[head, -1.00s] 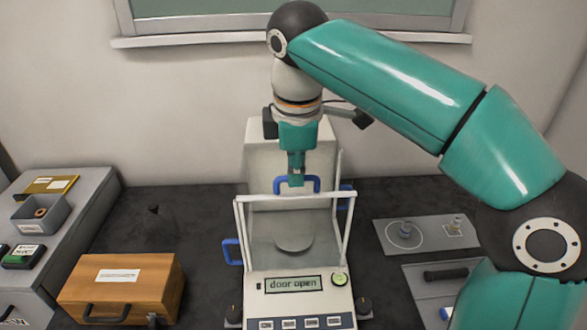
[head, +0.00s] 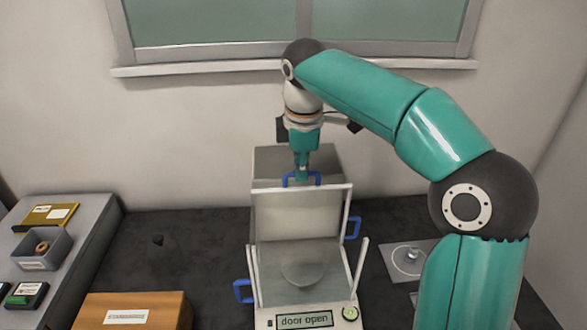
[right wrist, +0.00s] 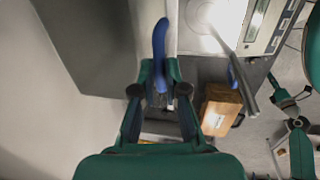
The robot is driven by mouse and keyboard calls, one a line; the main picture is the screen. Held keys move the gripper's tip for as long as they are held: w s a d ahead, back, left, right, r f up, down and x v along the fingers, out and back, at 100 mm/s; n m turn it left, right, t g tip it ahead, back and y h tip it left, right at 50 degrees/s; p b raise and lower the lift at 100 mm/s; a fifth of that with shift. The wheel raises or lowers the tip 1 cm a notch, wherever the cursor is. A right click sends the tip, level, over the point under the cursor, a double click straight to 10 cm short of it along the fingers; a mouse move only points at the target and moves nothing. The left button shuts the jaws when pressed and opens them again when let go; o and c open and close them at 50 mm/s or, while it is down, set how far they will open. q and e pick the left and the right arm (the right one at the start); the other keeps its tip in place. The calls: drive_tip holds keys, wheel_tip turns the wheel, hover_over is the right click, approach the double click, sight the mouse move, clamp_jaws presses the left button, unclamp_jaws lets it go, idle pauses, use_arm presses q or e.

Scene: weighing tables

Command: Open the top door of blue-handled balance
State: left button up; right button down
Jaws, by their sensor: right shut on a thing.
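The balance (head: 262,319) stands in the lower middle of the head view, and its display reads "door open". Its glass draft shield (head: 300,215) has blue handles on the left side (head: 243,291), the right side (head: 352,229) and the top door (head: 288,181). My right gripper (head: 302,174) is shut on the top blue handle at the back of the balance. The handle (right wrist: 160,42) also shows between the fingers in the right wrist view.
A wooden box (head: 135,311) stands left of the balance. A grey tray (head: 40,251) sits on the grey surface at far left. A plate with a weight (head: 412,255) lies to the right, partly behind my right arm. A window sill is behind.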

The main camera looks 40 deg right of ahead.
drive_tip(key=shift+s+a+r, duration=0.1)
drive_tip(key=shift+s+a, duration=0.05)
drive_tip(key=c, duration=1.2)
unclamp_jaws()
wheel_tip(320, 180, up, 12)
drive_tip(key=s+a, duration=0.1)
drive_tip(key=s, duration=0.1)
drive_tip(key=shift+a+f, duration=0.15)
drive_tip(key=shift+f, duration=0.05)
